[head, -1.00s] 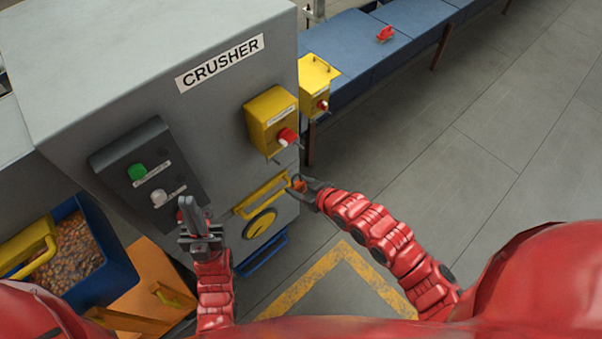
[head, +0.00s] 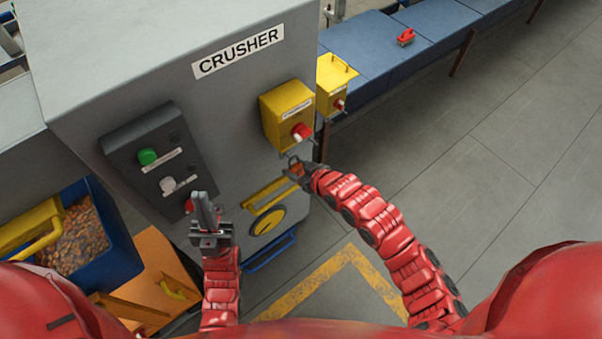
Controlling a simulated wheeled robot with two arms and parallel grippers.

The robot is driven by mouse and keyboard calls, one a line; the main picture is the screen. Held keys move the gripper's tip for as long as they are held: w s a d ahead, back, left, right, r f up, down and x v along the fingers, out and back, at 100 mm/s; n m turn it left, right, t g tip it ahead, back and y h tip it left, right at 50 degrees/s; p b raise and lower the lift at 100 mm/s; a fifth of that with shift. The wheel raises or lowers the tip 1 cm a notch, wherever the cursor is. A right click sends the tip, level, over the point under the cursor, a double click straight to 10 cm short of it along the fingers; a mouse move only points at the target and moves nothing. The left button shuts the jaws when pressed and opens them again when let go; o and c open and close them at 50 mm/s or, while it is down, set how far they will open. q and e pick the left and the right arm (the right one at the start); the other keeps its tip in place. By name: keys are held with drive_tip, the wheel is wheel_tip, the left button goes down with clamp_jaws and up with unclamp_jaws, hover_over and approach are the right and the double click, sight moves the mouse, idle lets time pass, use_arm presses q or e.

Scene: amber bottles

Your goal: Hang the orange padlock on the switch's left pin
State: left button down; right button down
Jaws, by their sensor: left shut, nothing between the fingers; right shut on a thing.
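My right gripper (head: 304,172) is shut on the orange padlock (head: 296,170). The padlock is small in view and partly covered by the fingers; its grey shackle points up. It is just below a yellow switch box (head: 275,122) with a red knob (head: 301,131), on the crusher's front. Small pins seem to show at the box's lower edge, too small to make out clearly. I cannot tell whether the shackle touches a pin. My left gripper (head: 206,206) is shut and empty, pointing up in front of the dark button panel (head: 150,165).
The grey crusher (head: 110,60) fills the left. A second yellow box (head: 333,82) stands behind the switch, beside a blue conveyor (head: 370,50) bearing a red object (head: 405,37). A yellow handle and dial (head: 267,221) sit below the padlock. A blue bin (head: 118,262) is at left.

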drive_tip(key=shift+w+a+f, duration=0.2)
drive_tip(key=shift+w+a, duration=0.15)
drive_tip(key=shift+w, duration=0.15)
drive_tip(key=shift+w+a+f+b, duration=0.35)
drive_tip(key=shift+w+b, duration=0.1)
drive_tip(key=shift+b, duration=0.85)
drive_tip(key=shift+c, duration=0.6)
unclamp_jaws()
drive_tip(key=shift+d, duration=0.1)
